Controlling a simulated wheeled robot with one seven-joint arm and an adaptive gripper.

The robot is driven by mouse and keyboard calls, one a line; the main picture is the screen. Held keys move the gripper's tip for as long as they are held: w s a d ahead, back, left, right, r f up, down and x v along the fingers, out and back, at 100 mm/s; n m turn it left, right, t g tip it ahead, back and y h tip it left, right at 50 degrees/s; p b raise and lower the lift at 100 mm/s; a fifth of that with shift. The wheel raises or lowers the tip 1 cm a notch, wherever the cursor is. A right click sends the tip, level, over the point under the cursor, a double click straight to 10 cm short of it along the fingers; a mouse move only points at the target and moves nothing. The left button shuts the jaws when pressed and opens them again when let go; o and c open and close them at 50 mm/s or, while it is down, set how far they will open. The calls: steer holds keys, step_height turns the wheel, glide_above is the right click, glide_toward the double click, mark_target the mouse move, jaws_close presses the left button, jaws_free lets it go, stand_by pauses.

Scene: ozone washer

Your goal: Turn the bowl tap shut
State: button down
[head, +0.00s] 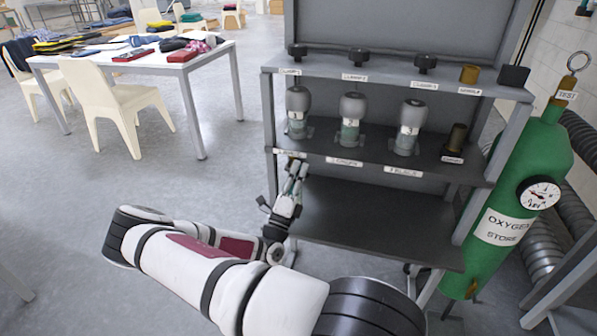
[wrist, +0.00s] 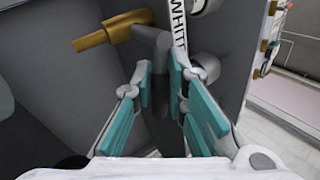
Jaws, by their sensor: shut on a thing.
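In the wrist view, a tap with a brass pipe (wrist: 105,36) and a grey bar-like handle (wrist: 152,42) stands out from a dark grey panel. My gripper (wrist: 160,78) has its two teal-padded fingers on either side of the grey handle and is shut on it. The handle's lower part is in shadow between the pads. In the head view, my gripper (head: 296,172) is at the left end of the middle shelf's front edge, just under a small label. The tap is too small there to make out clearly.
The grey rack (head: 370,215) holds several grey-topped jars on its middle shelf and black knobs on top. A green oxygen cylinder (head: 520,190) with a gauge stands at right. A white table (head: 185,66) and chairs stand back left.

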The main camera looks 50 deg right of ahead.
steer(key=shift+s+r+n+t+y+p, duration=0.15)
steer(key=shift+n+t+y+p, duration=0.1)
steer(key=shift+n+t, duration=0.7)
steer(key=shift+w+r+n+t+y+p, duration=0.1)
steer(key=shift+n+t+y+p, duration=0.1)
steer(key=shift+n+t, duration=0.7)
steer(key=shift+n, duration=0.65)
steer(key=c, duration=1.6)
jaws_free()
steer(key=shift+r, duration=0.1)
steer(key=shift+o, duration=0.2)
steer(key=v, duration=1.2)
steer(key=shift+a+r, duration=0.1)
